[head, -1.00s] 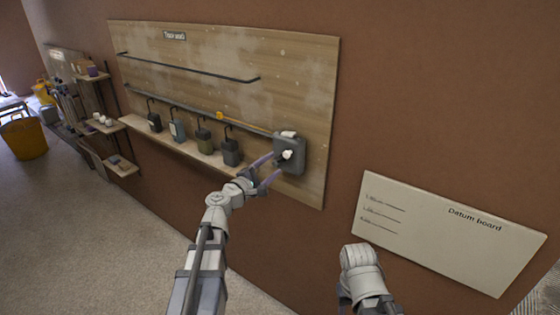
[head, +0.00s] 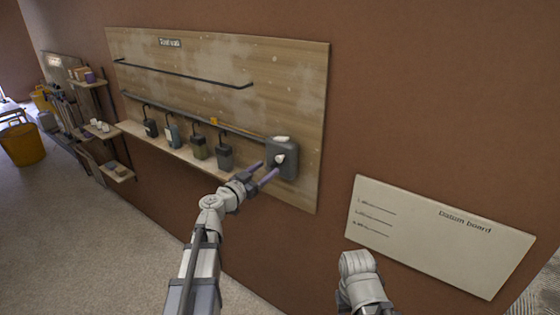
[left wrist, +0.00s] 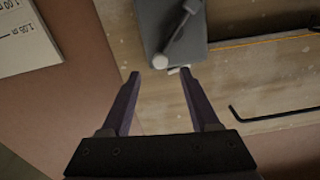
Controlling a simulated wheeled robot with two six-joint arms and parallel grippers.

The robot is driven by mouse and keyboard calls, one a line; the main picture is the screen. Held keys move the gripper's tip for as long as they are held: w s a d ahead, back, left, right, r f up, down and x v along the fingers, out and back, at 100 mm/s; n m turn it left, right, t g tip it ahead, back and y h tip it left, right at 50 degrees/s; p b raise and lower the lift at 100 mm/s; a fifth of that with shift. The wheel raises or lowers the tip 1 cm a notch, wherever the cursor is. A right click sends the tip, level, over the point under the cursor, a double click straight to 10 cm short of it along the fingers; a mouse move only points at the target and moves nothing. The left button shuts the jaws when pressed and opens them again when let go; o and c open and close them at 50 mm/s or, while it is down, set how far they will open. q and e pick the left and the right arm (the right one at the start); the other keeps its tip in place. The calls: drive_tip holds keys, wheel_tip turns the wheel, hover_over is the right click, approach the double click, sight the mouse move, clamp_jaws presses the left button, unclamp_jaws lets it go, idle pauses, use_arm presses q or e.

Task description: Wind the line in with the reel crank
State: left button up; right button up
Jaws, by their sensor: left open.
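The reel (head: 290,165) is a dark grey box at the lower right end of the wooden wall board. It also shows at the top of the left wrist view (left wrist: 150,20). Its crank (left wrist: 181,33) is a thin arm ending in a pale round knob (left wrist: 160,62). An orange line (left wrist: 262,39) runs from the reel along the board. My left gripper (head: 268,168) is open and empty in front of the reel. In the left wrist view (left wrist: 160,74) the knob appears between the fingertips, with no finger visibly touching it. My right gripper is not visible.
Several small containers hang on hooks above a wooden shelf (head: 165,143), left of the reel. A dark rail (head: 185,73) crosses the board higher up. The datum board (head: 440,235) is on the wall at right. A yellow bucket (head: 22,145) stands far left; floor nearby is clear.

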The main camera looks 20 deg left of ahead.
sight(278, 160)
use_arm(q)
drive_tip(key=shift+w, duration=0.1)
drive_tip(key=x, duration=0.7)
drive_tip(key=shift+w+d, duration=0.1)
drive_tip(key=shift+w, duration=0.25)
drive_tip(key=shift+s, duration=0.1)
clamp_jaws()
idle(0.4)
